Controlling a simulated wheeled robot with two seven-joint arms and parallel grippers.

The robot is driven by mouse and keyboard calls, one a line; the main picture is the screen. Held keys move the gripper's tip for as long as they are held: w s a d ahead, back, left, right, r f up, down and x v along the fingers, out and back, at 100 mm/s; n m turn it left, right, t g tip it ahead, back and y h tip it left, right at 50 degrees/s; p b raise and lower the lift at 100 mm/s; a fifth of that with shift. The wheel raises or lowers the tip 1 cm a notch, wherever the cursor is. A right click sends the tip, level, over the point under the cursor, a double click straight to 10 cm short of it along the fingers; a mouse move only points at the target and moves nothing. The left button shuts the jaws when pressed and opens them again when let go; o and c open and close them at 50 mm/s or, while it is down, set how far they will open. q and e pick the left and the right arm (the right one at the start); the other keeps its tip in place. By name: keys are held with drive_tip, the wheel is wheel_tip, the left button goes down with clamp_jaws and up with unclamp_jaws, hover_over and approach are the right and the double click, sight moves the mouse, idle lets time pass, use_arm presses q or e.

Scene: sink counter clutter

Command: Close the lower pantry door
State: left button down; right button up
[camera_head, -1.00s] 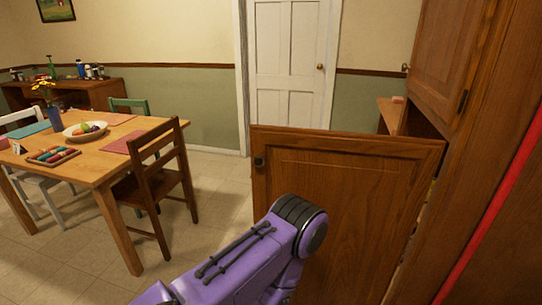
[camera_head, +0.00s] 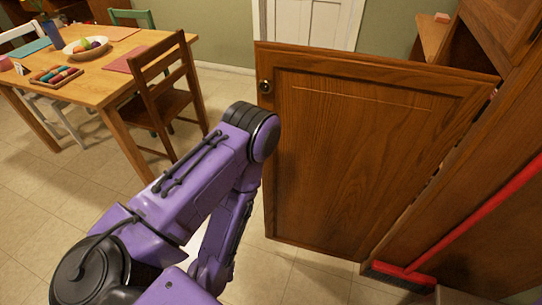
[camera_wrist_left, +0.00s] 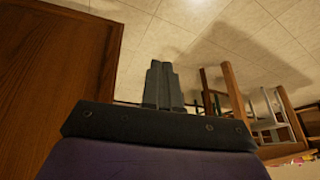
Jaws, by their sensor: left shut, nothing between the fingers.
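The lower pantry door (camera_head: 365,150) is a brown wooden panel. It stands wide open, hinged at its right side on the pantry cabinet, with a dark round knob (camera_head: 265,87) near its upper left corner. My left arm passes in front of the door's left edge, its forearm pointing down. The left gripper is hidden in the head view. In the left wrist view the left gripper (camera_wrist_left: 164,68) has its fingers together and empty. The door (camera_wrist_left: 50,70) fills the left of that view, beside the fingers with a visible gap. My right gripper is not in view.
A red-handled broom (camera_head: 470,225) leans along the cabinet at the right. A wooden chair (camera_head: 165,95) and a dining table (camera_head: 110,60) stand to the left. Tiled floor (camera_head: 310,275) is clear below the door.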

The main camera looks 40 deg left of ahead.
use_arm(q)
drive_tip(key=w+r+m+t+y+b, duration=0.2)
drive_tip(key=w+r+m+t+b, duration=0.1)
drive_tip(key=w+r+m+t, duration=1.35)
drive_tip(key=w+a+m+g+b, duration=0.3)
drive_tip(key=w+a+m+b, duration=0.1)
drive_tip(key=w, duration=0.7)
drive_tip(key=shift+r, duration=0.35)
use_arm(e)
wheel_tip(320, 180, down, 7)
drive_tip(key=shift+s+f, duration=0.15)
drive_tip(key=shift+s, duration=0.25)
